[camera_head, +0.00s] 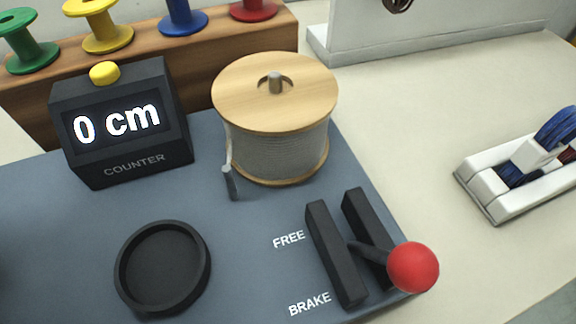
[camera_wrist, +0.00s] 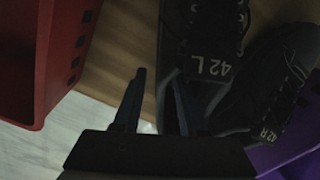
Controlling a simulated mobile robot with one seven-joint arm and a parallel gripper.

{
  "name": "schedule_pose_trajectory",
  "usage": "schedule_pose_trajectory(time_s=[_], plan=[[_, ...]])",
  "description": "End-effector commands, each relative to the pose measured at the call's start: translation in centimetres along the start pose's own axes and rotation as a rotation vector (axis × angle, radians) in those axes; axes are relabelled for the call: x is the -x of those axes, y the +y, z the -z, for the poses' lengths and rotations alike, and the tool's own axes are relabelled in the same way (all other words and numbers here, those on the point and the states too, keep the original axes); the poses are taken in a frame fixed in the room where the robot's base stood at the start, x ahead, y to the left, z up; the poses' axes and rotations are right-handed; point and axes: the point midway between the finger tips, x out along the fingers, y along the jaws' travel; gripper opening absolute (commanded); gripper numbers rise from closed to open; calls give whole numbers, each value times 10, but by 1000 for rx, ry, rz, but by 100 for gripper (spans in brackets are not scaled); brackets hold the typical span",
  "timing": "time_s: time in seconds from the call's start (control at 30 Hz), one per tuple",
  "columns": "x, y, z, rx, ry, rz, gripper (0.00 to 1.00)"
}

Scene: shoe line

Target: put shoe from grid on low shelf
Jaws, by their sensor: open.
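In the wrist view, a dark shoe (camera_wrist: 208,40) marked "42 L" lies on a brown board (camera_wrist: 124,50). A second dark shoe (camera_wrist: 262,92) marked "42 R" lies beside it on the right, at an angle. My gripper (camera_wrist: 159,76) is open with its fingers pointing toward the shoes. The left finger is over bare board, and the right finger overlaps the near part of the "42 L" shoe in the picture. I cannot tell whether it touches. The near ends of the shoes are partly hidden by the gripper. No grid can be made out.
A red crate (camera_wrist: 42,60) stands left of the shoes, and a purple object (camera_wrist: 290,150) is at lower right. The head view shows a different worktop with a counter (camera_head: 120,125), a wooden spool (camera_head: 275,95), a round tray (camera_head: 162,265) and a red-knobbed lever (camera_head: 412,267).

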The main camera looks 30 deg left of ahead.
Motion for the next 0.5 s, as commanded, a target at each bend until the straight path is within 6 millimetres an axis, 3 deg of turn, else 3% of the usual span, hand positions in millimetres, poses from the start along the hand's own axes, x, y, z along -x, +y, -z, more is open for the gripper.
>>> schedule_pose_trajectory(time_s=[0.03,0.2,0.5], plan=[[15,0,0,-2,-1,2,41],[54,0,0,-1,-2,2,41],[102,0,0,-1,-1,0,41]])
